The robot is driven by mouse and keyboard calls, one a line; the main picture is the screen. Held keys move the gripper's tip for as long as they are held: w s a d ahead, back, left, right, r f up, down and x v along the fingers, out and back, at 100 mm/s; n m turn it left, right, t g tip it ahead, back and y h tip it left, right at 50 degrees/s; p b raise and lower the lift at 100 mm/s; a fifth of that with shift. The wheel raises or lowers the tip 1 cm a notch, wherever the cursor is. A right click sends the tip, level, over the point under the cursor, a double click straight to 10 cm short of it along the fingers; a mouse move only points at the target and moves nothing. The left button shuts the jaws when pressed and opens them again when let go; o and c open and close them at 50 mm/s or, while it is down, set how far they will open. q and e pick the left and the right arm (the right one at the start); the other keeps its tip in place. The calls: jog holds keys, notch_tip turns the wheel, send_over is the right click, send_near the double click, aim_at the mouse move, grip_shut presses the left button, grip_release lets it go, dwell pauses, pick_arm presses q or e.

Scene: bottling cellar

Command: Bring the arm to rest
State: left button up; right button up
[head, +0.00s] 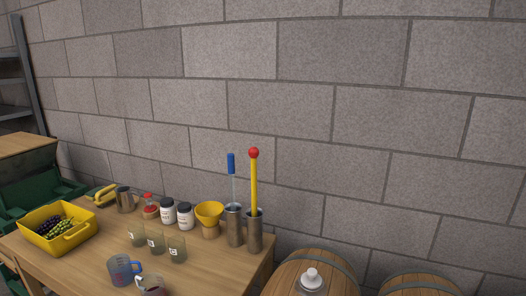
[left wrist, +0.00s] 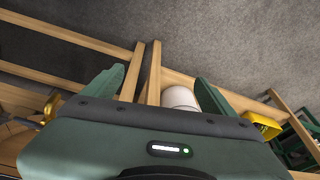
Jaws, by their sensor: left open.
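My left gripper (left wrist: 160,76) shows in the left wrist view as two green fingers spread apart, with nothing held between them. Beyond the fingers are a wooden beam and a white rounded object (left wrist: 180,97), partly hidden by the gripper body. Neither gripper shows in the head view, and my right gripper is in no view.
In the head view a wooden table (head: 80,268) bears a yellow bin (head: 42,243) of grapes, glasses, jars, a yellow funnel (head: 209,213) and two metal cylinders with tools. Barrels (head: 335,277) stand right of it. A block wall is behind. Wooden framing (left wrist: 85,38) surrounds the left gripper.

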pick_arm(q)
jog(key=s+f+g, duration=0.1)
jog(key=s+f, duration=0.1)
jog(key=f, duration=0.7)
jog(key=s+f, duration=0.3)
jog(key=f, duration=0.6)
jog(key=s+a+f, duration=0.3)
jog(key=s+f, duration=0.9)
jog(key=s, duration=0.2)
jog(key=shift+f+g, duration=0.2)
jog(key=shift+g, duration=0.2)
